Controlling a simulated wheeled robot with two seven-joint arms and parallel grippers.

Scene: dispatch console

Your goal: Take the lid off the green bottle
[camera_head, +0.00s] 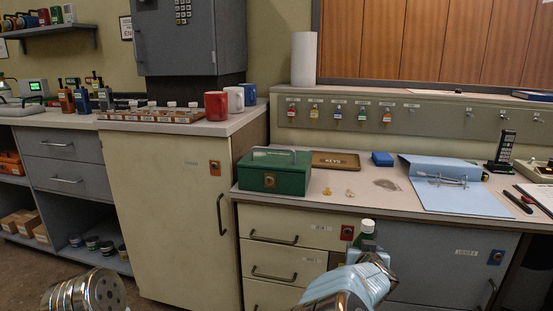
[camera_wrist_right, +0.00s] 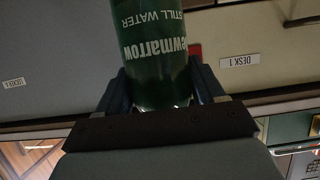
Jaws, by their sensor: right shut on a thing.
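The green bottle (camera_head: 366,235) with its white lid (camera_head: 368,225) stands up from my right gripper (camera_head: 372,249) in the head view, in front of the drawers. The lid is on the bottle. In the right wrist view the dark green bottle (camera_wrist_right: 155,40), labelled "STILL WATER" upside down, sits between the two fingers of my right gripper (camera_wrist_right: 162,88), which is shut on it. The lid is out of that view. My left gripper is not in view; only part of my left arm shows at the lower left.
Behind the bottle is a desk (camera_head: 305,205) with a green cash box (camera_head: 274,171), a blue folder (camera_head: 446,185) and a KEYS tray (camera_head: 335,160). Red (camera_head: 216,106), white and blue mugs stand on the cabinet at left. The floor in front of the cabinets looks clear.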

